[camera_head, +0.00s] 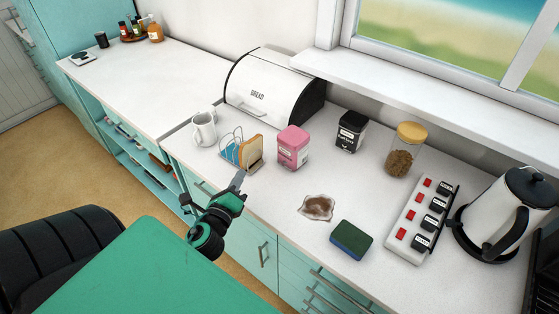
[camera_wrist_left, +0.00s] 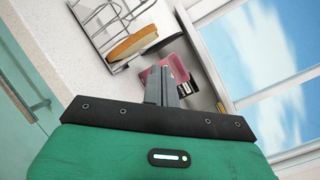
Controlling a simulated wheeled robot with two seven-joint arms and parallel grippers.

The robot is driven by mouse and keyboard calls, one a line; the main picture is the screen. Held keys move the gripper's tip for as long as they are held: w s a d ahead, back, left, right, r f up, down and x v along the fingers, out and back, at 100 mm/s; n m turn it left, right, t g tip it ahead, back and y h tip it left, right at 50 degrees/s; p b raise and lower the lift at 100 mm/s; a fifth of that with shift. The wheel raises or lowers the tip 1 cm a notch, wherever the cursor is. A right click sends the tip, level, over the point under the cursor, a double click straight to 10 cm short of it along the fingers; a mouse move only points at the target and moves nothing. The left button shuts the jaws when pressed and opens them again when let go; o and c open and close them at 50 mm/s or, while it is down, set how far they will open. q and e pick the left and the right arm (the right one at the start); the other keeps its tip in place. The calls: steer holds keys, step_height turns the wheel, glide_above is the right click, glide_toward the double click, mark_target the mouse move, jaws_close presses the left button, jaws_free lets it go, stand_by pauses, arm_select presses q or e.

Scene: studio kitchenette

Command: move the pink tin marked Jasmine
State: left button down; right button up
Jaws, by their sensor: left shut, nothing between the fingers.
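The pink tin (camera_head: 293,147) stands upright on the white counter, right of the toast rack. Its label is too small to read. In the left wrist view the pink tin (camera_wrist_left: 178,66) is partly hidden behind my fingers. My left gripper (camera_head: 240,177) is shut and empty, at the counter's front edge, in front of the toast rack and apart from the tin. Its closed fingers (camera_wrist_left: 166,88) also show in the left wrist view. My right gripper is not in view.
A toast rack (camera_head: 230,150) with bread stands left of the tin. A black tin (camera_head: 350,131) and a glass jar (camera_head: 403,152) stand to its right. A bread bin (camera_head: 272,88) is behind.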

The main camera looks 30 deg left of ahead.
arm_select(q)
steer(key=m, duration=0.1)
steer(key=m+h, duration=0.1)
steer(key=m, duration=0.1)
steer(key=m+t, duration=0.1)
steer(key=shift+w+d+f+m+h, duration=0.2)
steer(key=shift+f+m+h, duration=0.1)
steer(key=shift+h, duration=0.1)
steer(key=m+h, duration=0.1)
steer(key=m, duration=0.1)
steer(key=d+f+m+h, duration=0.1)
steer(key=m, duration=0.2)
steer(key=f+m+h, duration=0.1)
steer(key=m+h, duration=0.1)
steer(key=shift+d+f+m, duration=0.1)
steer(key=shift+d+m, duration=0.1)
steer(key=shift+m, duration=0.2)
steer(key=shift+w+d+f+m+g+h, duration=0.15)
steer(key=shift+f+m+g+h, duration=0.2)
steer(key=shift+m, duration=0.35)
steer(key=p, duration=0.5)
glide_toward(286, 155)
steer(key=w, duration=0.5)
steer(key=shift+d, duration=0.1)
steer(key=shift+w+d+f+p, duration=0.1)
steer(key=shift+w+p, duration=0.3)
steer(key=shift+w, duration=0.5)
